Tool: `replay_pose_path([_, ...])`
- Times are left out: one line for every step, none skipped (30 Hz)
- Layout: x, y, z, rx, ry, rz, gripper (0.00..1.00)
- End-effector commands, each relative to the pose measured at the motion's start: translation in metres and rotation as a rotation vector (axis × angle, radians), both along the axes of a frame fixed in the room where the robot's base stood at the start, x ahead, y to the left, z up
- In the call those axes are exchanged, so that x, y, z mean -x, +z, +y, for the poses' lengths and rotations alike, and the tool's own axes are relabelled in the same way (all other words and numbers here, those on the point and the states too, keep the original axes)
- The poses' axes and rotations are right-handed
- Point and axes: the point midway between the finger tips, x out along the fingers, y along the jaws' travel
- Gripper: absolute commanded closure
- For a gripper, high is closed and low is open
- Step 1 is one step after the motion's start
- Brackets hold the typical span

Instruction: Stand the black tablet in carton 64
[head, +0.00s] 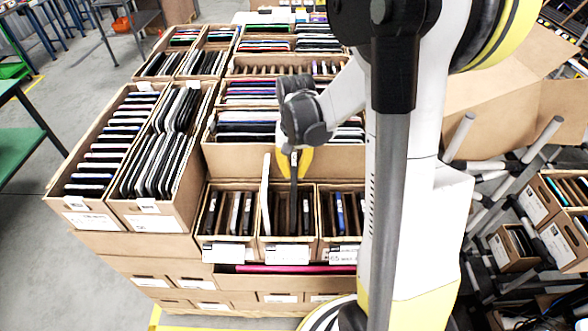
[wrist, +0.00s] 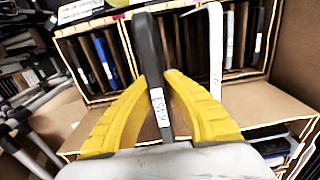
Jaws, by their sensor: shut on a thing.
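My gripper (head: 294,160) has its yellow fingers shut on the black tablet (head: 294,188), which hangs upright, edge-on, over the middle front carton (head: 288,240). In the wrist view the black tablet (wrist: 150,60) runs away from between the fingers (wrist: 160,85) and carries a white label. Its far end overlaps the carton; I cannot tell whether it is below the rim. The middle carton holds several dark tablets and, at its left side, a taller white one (head: 265,195), also in the wrist view (wrist: 215,50). Carton labels are too small to read surely.
A carton with dark and pale tablets (head: 229,188) stands left of the middle one. A carton with a blue tablet (head: 340,213) stands to its right. Fuller cartons (head: 150,222) flank and back the front row. Stacked cartons lie below. The white tablet stands close to the held one.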

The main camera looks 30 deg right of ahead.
Motion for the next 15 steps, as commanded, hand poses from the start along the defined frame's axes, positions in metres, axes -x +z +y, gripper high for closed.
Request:
replay_pose_path([0.000, -0.006, 0.000, 0.000, 0.000, 0.000, 1.00])
replay_pose_path([0.000, -0.008, 0.000, 0.000, 0.000, 0.000, 1.00])
replay_pose_path([0.000, -0.012, 0.000, 0.000, 0.000, 0.000, 1.00])
replay_pose_path([0.000, -0.014, 0.000, 0.000, 0.000, 0.000, 1.00])
replay_pose_path([0.000, -0.016, 0.000, 0.000, 0.000, 0.000, 1.00])
replay_pose_path([0.000, -0.020, 0.000, 0.000, 0.000, 0.000, 1.00])
replay_pose_path([0.000, -0.022, 0.000, 0.000, 0.000, 0.000, 1.00])
replay_pose_path([0.000, -0.024, 0.000, 0.000, 0.000, 0.000, 1.00])
replay_pose_path([0.000, -0.027, 0.000, 0.000, 0.000, 0.000, 1.00])
replay_pose_path([0.000, -0.029, 0.000, 0.000, 0.000, 0.000, 1.00])
replay_pose_path([0.000, -0.031, 0.000, 0.000, 0.000, 0.000, 1.00])
replay_pose_path([0.000, -0.034, 0.000, 0.000, 0.000, 0.000, 1.00])
replay_pose_path([0.000, -0.036, 0.000, 0.000, 0.000, 0.000, 1.00])
replay_pose_path([0.000, -0.039, 0.000, 0.000, 0.000, 0.000, 1.00])
replay_pose_path([0.000, -0.041, 0.000, 0.000, 0.000, 0.000, 1.00])
